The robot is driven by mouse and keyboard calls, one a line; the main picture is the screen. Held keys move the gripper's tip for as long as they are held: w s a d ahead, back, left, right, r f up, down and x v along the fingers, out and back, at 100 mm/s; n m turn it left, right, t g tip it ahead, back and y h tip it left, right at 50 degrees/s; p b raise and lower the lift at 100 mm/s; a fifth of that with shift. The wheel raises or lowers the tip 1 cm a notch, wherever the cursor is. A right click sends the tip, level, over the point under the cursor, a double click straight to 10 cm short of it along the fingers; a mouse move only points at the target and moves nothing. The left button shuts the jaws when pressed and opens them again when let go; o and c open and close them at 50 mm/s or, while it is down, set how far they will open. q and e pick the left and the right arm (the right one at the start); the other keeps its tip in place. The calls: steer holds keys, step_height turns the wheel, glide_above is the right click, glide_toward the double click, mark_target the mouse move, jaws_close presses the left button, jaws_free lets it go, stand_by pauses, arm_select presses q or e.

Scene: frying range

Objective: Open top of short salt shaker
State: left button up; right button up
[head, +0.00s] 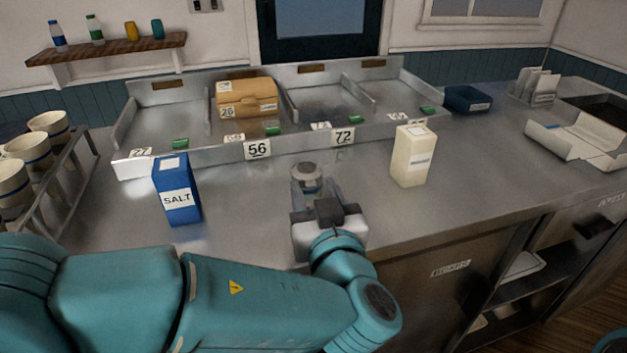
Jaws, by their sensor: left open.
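A short, round metallic shaker with a pale top (307,172) stands on the steel counter near the middle of the head view. My left gripper (313,188) is open at the near side of the shaker, with its fingers pointing toward it. The gripper hides the shaker's lower part, so I cannot tell whether the fingers touch it. The top looks closed, but it is too small to be sure. My right gripper is out of view.
A blue SALT carton (177,192) stands left and a cream carton (413,157) right on the counter (262,195). Behind are metal bins (205,150) with a brown box (246,97). A rack of cups (62,170) is far left. An open white box (580,138) lies right.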

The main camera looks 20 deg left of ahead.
arm_select(q)
steer(key=shift+a, duration=0.1)
steer(key=shift+w, duration=0.1)
jaws_close()
steer(key=shift+r, duration=0.1)
